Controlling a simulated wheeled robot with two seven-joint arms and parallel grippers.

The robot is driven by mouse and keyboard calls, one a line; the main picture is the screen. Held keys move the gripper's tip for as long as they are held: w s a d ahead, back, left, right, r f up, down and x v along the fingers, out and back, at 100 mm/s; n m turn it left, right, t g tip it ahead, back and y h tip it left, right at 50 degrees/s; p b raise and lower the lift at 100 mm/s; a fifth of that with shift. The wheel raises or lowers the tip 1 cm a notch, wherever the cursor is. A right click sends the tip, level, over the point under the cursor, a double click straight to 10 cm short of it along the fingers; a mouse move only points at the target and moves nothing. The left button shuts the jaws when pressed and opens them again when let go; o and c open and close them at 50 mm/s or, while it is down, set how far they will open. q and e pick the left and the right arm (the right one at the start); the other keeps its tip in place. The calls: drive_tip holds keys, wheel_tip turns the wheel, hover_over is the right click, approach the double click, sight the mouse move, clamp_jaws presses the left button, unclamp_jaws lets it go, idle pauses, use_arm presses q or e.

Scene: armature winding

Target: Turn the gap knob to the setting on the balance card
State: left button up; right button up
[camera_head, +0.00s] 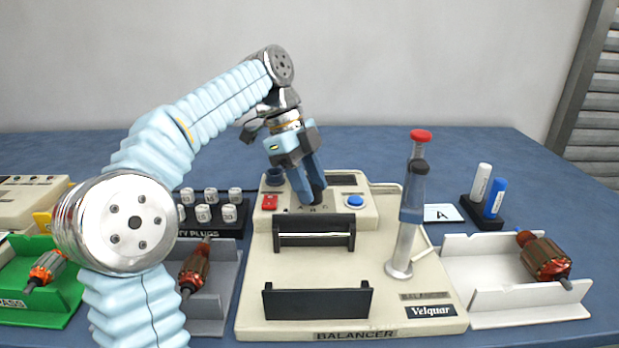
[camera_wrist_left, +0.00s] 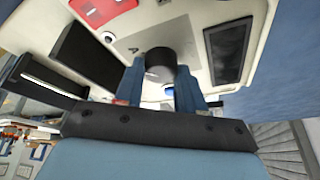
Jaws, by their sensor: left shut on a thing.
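My left gripper (camera_head: 308,190) reaches down onto the control panel at the back of the balancer (camera_head: 260,300). It is shut on the dark gap knob (camera_head: 318,192), with one finger on each side of it. In the left wrist view the black knob (camera_wrist_left: 159,62) stands between the two blue fingertips (camera_wrist_left: 160,88). A letter A shows on the plate beside the knob there; the other marks and the pointer are hidden or too small to read. The balance card (camera_head: 443,213) lies right of the balancer and reads A. My right gripper is not in view.
A red switch (camera_head: 270,202) and a blue button (camera_head: 355,201) flank the knob. Black supports (camera_head: 317,300) and an upright post with a red top (camera_head: 421,136) stand on the balancer. A white tray (camera_head: 500,318) with an armature (camera_head: 545,257) and a pen holder (camera_head: 482,216) are at right.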

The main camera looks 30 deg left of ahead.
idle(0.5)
use_arm(q)
drive_tip(key=o, duration=1)
drive_tip(key=shift+o, duration=0.2)
drive_tip(key=shift+w+r, duration=0.1)
drive_tip(key=shift+r, duration=0.3)
drive_tip(key=r, duration=0.3)
drive_tip(key=shift+s+d, duration=0.2)
drive_tip(key=shift+s, duration=0.05)
drive_tip(key=s+d+r, duration=0.7)
drive_tip(key=s+r, duration=0.2)
drive_tip(key=s, duration=0.2)
drive_tip(key=shift+s, duration=0.25)
